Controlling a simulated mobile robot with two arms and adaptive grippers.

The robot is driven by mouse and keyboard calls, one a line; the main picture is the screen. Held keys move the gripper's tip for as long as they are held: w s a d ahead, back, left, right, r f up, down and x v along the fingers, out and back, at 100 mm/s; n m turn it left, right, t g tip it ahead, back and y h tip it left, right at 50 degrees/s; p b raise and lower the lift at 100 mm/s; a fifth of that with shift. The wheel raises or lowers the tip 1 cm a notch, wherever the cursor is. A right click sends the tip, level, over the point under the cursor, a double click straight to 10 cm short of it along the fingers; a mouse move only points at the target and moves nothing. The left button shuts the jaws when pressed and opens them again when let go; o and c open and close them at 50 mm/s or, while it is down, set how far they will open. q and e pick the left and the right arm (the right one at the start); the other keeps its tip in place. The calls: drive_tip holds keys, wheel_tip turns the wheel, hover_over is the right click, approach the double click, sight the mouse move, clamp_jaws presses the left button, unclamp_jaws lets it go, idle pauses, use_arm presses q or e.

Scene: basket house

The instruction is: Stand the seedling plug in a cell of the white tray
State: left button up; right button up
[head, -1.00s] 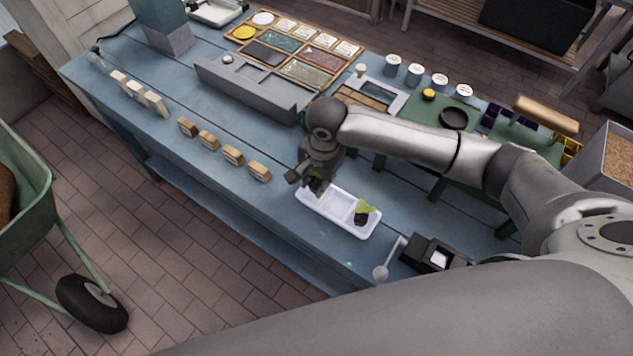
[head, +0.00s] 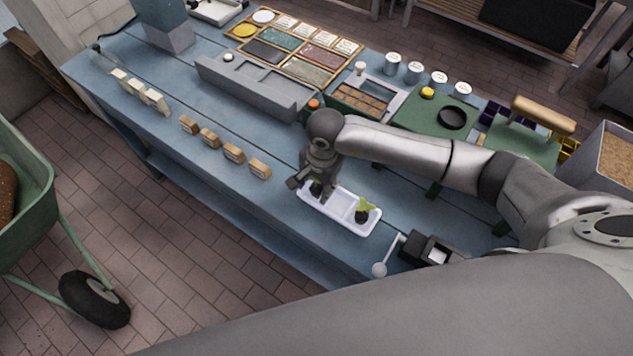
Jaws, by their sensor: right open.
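The white tray (head: 341,206) lies near the front edge of the blue table. A seedling plug (head: 362,213) with a dark body and bright green leaves stands in the tray's right-hand cell. My right gripper (head: 308,187) points down over the tray's left end and is open. A second dark plug (head: 317,188) with a bit of green shows at its fingertips, in or just over the left cell; the gripper partly hides it, so I cannot tell whether it touches the cell floor. The middle cell looks empty. My left gripper is out of view.
Several small wooden blocks (head: 233,154) stand in a row left of the tray. A black device with a lever (head: 430,250) stands to its right. A long grey holder (head: 250,88) and seed trays (head: 300,70) lie behind.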

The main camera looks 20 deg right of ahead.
sight(320, 188)
drive_tip(key=shift+r, duration=0.1)
drive_tip(key=shift+r, duration=0.25)
wheel_tip(320, 188, up, 12)
drive_tip(key=b, duration=0.3)
drive_tip(key=shift+s+d+f, duration=0.2)
drive_tip(key=shift+s+d, duration=0.15)
drive_tip(key=shift+s, duration=0.1)
drive_tip(key=shift+r, duration=0.1)
